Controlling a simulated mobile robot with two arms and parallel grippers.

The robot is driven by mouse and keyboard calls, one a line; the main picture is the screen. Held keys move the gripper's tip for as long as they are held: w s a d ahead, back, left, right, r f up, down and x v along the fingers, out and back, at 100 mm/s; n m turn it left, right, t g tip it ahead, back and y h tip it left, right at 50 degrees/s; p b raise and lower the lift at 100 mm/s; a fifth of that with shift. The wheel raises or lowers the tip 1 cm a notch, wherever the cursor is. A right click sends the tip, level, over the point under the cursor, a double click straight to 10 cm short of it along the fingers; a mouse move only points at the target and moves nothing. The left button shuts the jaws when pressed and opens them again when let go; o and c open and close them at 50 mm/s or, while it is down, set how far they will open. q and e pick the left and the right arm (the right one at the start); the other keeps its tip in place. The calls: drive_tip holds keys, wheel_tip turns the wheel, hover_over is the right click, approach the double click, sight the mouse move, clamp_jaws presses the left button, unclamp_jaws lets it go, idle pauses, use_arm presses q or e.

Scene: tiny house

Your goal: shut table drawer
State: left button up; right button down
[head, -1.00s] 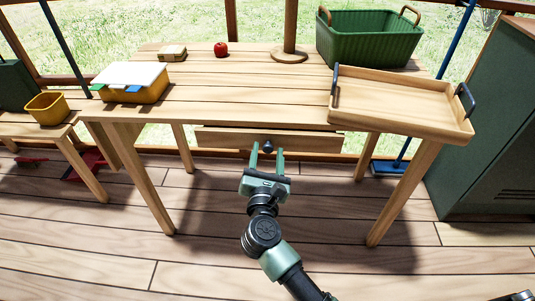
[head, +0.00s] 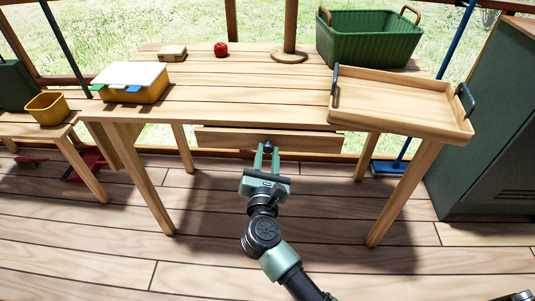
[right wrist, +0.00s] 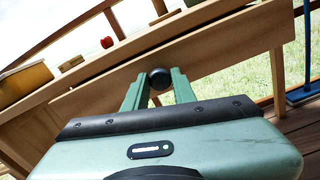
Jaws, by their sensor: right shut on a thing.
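The wooden table (head: 220,105) stands ahead of me. Its drawer (head: 315,143) is under the top, with its front showing below the table edge; how far out it stands is hard to tell. A dark round knob (head: 268,148) sits at the middle of the drawer front, and it also shows in the right wrist view (right wrist: 160,78). My right gripper (head: 267,157) is at the drawer front, its two green fingers closed on the knob. In the right wrist view the fingertips (right wrist: 158,84) lie on both sides of the knob. My left gripper is not in view.
A green cabinet (head: 485,130) stands at right. Floor in front is clear.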

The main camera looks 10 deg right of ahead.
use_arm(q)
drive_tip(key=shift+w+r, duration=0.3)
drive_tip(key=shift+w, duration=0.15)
use_arm(e)
drive_tip(key=shift+w, duration=0.1)
drive_tip(key=shift+w+d, duration=0.15)
drive_tip(key=shift+w, duration=0.2)
drive_tip(key=x, duration=0.2)
drive_tip(key=shift+w, duration=0.4)
drive_tip(key=shift+w+d, duration=0.1)
drive_tip(key=shift+w, duration=0.05)
drive_tip(key=c, duration=1.5)
unclamp_jaws()
drive_tip(key=o, duration=0.4)
drive_tip(key=shift+w, duration=0.1)
drive_tip(key=shift+c, duration=0.2)
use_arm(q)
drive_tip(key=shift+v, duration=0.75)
